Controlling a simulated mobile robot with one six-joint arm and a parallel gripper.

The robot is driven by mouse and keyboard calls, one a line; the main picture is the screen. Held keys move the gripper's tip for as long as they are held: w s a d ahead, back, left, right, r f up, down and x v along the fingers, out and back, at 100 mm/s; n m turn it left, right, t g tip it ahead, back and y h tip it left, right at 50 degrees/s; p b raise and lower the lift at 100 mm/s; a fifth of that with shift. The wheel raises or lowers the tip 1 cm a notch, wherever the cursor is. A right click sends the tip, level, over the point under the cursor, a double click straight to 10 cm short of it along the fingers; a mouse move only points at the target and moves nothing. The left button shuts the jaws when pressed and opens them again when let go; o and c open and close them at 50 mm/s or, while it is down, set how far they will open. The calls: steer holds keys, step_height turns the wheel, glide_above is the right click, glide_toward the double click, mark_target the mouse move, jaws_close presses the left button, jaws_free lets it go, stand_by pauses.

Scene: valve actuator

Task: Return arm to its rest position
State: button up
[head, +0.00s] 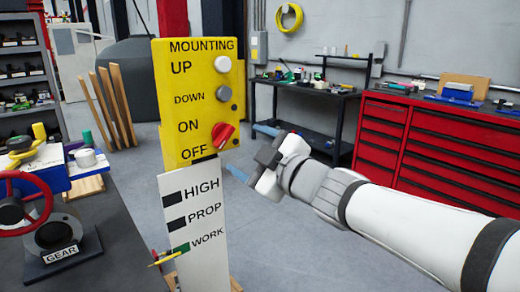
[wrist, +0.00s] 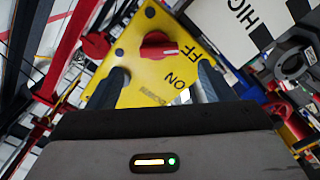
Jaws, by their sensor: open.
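My arm reaches in from the right in the head view. My gripper (head: 246,152) is open, its two blue fingertips apart, just to the right of the yellow control panel (head: 173,98). In the wrist view my gripper (wrist: 162,82) shows both fingers spread with nothing held. The red knob (head: 223,134) on the panel sits beside the ON and OFF labels. In the wrist view the red knob (wrist: 157,46) is ahead of the spread fingers, and I see no contact with it.
A white board (head: 200,235) marked HIGH, PROP and WORK stands below the panel. A dark table (head: 112,262) with a red handwheel (head: 22,204) is at left. A red tool cabinet (head: 440,142) and a black workbench (head: 305,92) stand behind my arm. Open floor lies between.

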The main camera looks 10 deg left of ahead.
steer(key=shift+d, duration=0.1)
steer(key=w+d+f+m+t+h+p, duration=0.1)
steer(key=d+f+m+h+p, duration=0.2)
steer(key=d+m+h, duration=0.45)
steer(key=w+d+f+m+h+p, duration=0.2)
steer(key=d+f+m+h+p, duration=0.15)
steer(key=d, duration=0.65)
steer(key=s+d+f+m+g+h+p, duration=0.1)
steer(key=s+d+f+m+g, duration=0.3)
steer(key=s, duration=0.4)
steer(key=s+d+f+m+g+h+p, duration=0.1)
steer(key=s+d+f+m+g+p, duration=0.2)
steer(key=s+g, duration=0.3)
steer(key=s+d+f+m, duration=0.1)
steer(key=s, duration=0.2)
steer(key=shift+s+d+f+h, duration=0.15)
steer(key=shift+s+d+h, duration=0.15)
steer(key=shift+h, duration=0.1)
